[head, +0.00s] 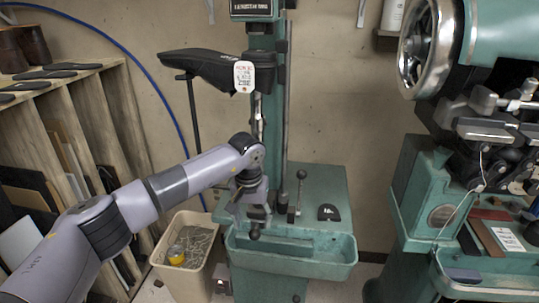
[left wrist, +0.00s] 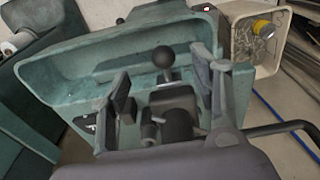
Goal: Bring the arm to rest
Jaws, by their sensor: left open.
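My left arm (head: 180,184) reaches in from the left in the head view, with its forearm sloping up to the wrist. My left gripper (head: 256,224) points down at the left end of the green tray (head: 305,266) on the green machine. In the left wrist view the gripper (left wrist: 168,90) has its two fingers spread apart, with nothing held. A black ball knob (left wrist: 163,56) appears between the fingers there, seemingly beyond them; I cannot tell the gap. The head view shows a ball-topped lever (head: 301,174) right of the gripper. My right gripper is not in view.
A beige bin (head: 159,262) with tangled scrap and a yellow-topped item (head: 176,255) stands below my forearm. A wooden rack (head: 128,112) stands at left. The machine's black arm (head: 210,68) overhangs above my wrist. A large teal machine (head: 425,190) stands at right.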

